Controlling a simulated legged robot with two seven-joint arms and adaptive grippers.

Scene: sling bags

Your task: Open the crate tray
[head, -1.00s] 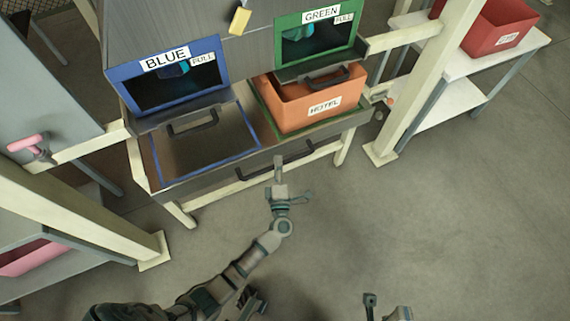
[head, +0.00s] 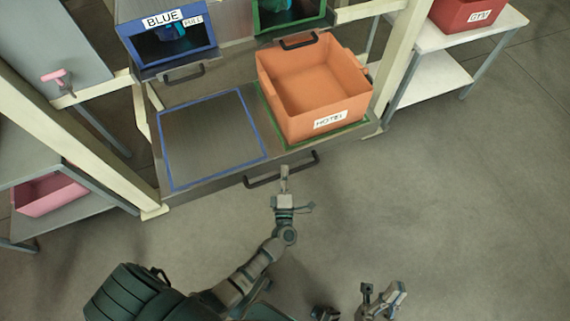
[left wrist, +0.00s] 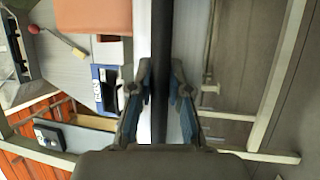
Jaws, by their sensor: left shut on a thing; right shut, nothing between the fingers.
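The crate tray (head: 208,140) is a grey metal tray pulled out in front of the blue and green chutes. Its left half is an empty blue-outlined square; its right half is a green-outlined area holding an orange crate (head: 312,85) labelled HOTEL. A dark bar handle (head: 262,181) runs along the tray's front edge. My left gripper (head: 284,170) is at the middle of this handle. In the left wrist view its fingers (left wrist: 162,88) are shut around the dark bar. My right gripper (head: 376,293) is low in the head view, shut and empty, away from the tray.
The blue chute (head: 168,42) and green chute (head: 290,12) stand behind the tray, each with a pull handle. A red crate (head: 468,14) sits on a white shelf at right, a pink crate (head: 48,194) at lower left. Cream posts flank the tray. The floor (head: 450,210) at right is clear.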

